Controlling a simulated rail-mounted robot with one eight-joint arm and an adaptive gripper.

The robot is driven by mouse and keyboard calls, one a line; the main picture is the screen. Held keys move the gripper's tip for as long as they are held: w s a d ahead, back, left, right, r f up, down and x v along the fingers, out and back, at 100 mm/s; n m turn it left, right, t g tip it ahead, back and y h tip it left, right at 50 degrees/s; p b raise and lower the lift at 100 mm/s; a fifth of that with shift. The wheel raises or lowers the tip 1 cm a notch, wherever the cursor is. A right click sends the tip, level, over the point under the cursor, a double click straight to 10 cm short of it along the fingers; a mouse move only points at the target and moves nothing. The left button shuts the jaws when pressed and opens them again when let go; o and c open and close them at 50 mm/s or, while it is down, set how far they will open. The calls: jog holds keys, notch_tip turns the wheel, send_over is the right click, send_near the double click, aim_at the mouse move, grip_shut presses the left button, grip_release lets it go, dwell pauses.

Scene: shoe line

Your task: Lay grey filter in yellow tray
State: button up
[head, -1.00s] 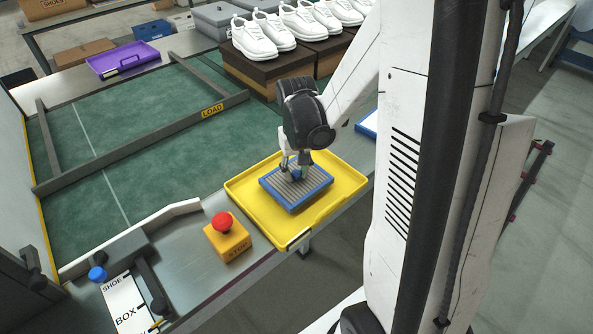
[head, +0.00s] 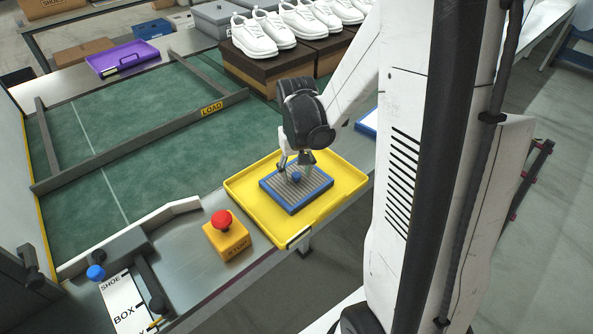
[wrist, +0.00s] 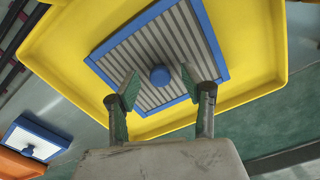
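The grey filter (head: 310,187) has grey ribs, a blue frame and a blue knob (head: 296,177) in its middle. It lies inside the yellow tray (head: 263,216) on the metal table. In the wrist view the filter (wrist: 140,60) lies flat in the tray (wrist: 262,40), with its knob (wrist: 160,75) between my fingers. My gripper (head: 296,165) is just above the filter. In the wrist view its fingers (wrist: 160,88) are spread apart on both sides of the knob, with gaps, and hold nothing.
A yellow stop box (head: 228,240) with a red button stands left of the tray. White shoes (head: 290,27) on boxes stand behind. A purple tray (head: 122,58) is at the back left. A blue-framed piece (wrist: 38,141) shows in the wrist view.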

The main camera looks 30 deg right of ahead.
notch_tip(320, 180, up, 12)
jog(key=s+a+r+n+t, duration=0.1)
jog(key=s+a+r+t, duration=0.2)
jog(key=s+a, duration=0.2)
jog(key=s+a+r+n+t, duration=0.2)
jog(key=s+a+r+t, duration=0.1)
jog(key=a, duration=0.5)
jog(key=s+t, duration=0.1)
jog(key=s, duration=0.1)
jog(key=shift+s+a+r, duration=0.2)
jog(key=shift+s+a, duration=0.15)
dwell(0.4)
